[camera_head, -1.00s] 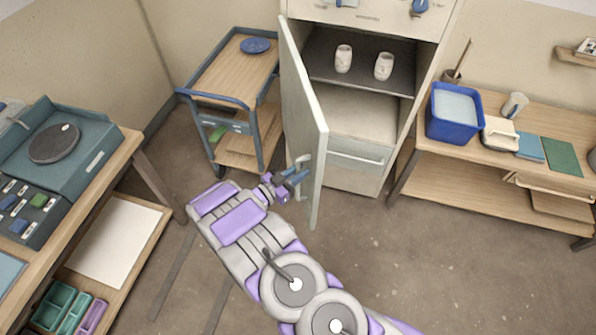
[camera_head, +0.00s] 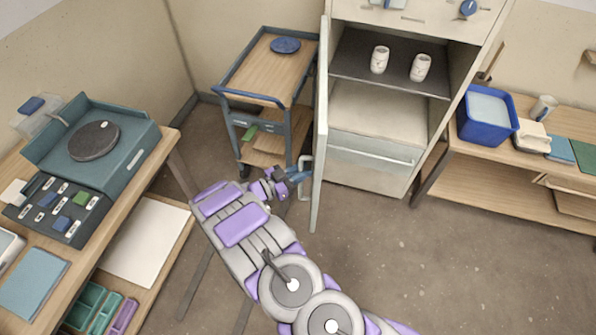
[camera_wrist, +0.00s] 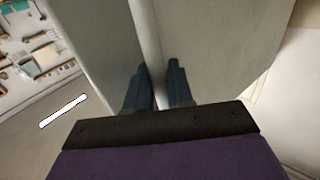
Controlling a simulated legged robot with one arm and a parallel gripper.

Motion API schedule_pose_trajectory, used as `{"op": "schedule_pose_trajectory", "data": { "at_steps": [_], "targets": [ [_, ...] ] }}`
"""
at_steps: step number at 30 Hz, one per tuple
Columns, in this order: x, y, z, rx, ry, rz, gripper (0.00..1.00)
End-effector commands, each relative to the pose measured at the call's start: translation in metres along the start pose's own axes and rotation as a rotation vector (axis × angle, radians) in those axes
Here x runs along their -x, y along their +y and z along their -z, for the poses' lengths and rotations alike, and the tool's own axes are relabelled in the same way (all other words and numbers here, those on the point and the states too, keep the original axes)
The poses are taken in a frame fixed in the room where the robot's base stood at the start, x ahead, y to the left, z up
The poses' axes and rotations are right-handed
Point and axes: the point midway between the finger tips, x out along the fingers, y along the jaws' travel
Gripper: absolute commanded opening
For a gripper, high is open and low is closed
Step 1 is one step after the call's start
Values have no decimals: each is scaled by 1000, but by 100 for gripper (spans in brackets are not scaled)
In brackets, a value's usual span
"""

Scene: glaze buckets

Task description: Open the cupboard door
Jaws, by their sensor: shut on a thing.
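The cupboard (camera_head: 448,75) stands at the back, its door (camera_head: 320,135) swung wide open to the left and seen nearly edge-on. The door has a bar handle (camera_head: 304,163) on its left-facing side. My gripper (camera_head: 299,177) is at that handle, shut on it. In the wrist view the two dark blue fingers (camera_wrist: 160,90) sit either side of the pale handle bar (camera_wrist: 150,45), in front of the door panel (camera_wrist: 205,50). The fingertips' exact contact is partly hidden.
Two patterned cups (camera_head: 379,60) stand on the cupboard's dark shelf. A blue trolley (camera_head: 262,75) with a blue plate is just left of the door. A workbench (camera_head: 168,140) is at left, a low table (camera_head: 470,170) at right. The floor (camera_head: 400,265) in front is clear.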

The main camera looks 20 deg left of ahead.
Motion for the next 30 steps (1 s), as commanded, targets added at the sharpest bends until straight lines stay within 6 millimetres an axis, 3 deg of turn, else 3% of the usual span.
{"op": "schedule_pose_trajectory", "data": {
  "at_steps": [8, 9, 13, 23, 30],
  "targets": [
    [4, -4, -1, 1, 4, 1, 0],
    [4, -4, -1, 1, 4, 1, 25],
    [4, -4, -1, 1, 5, 1, 38],
    [7, -4, 0, 1, 4, 1, 38],
    [45, -4, -1, 3, 7, 2, 38]
  ]
}}
